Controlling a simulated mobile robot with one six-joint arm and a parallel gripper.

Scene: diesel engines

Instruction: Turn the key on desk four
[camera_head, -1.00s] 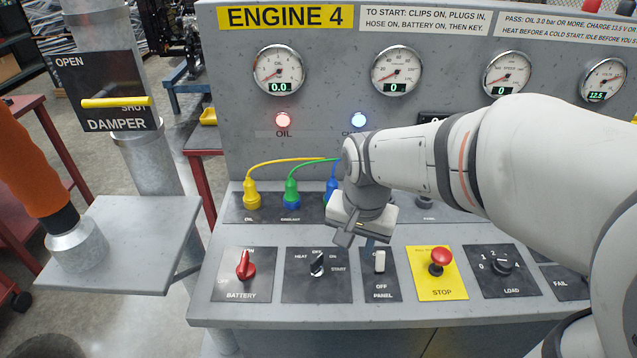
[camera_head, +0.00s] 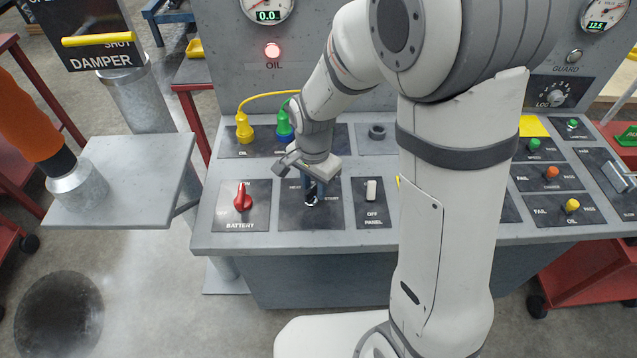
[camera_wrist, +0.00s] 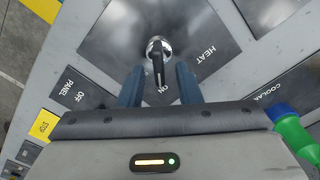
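The key (camera_head: 311,201) is a small black and silver switch on a dark plate marked HEAT and START on the desk's sloped panel. In the wrist view the key (camera_wrist: 158,58) shows as a silver collar with a black bar, pointing towards the ON label. My gripper (camera_head: 312,186) is over the key, pointing down. In the wrist view its two blue fingers (camera_wrist: 158,82) are apart, one on each side of the key's black bar. No contact with the key is visible. The head view partly hides the key behind the gripper.
The red battery switch (camera_head: 242,198) is left of the key, and the white panel switch (camera_head: 371,190) is right. Yellow (camera_head: 244,130) and green (camera_head: 283,126) plugs stand behind. The red oil lamp (camera_head: 272,50) is lit. My arm hides the panel's middle.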

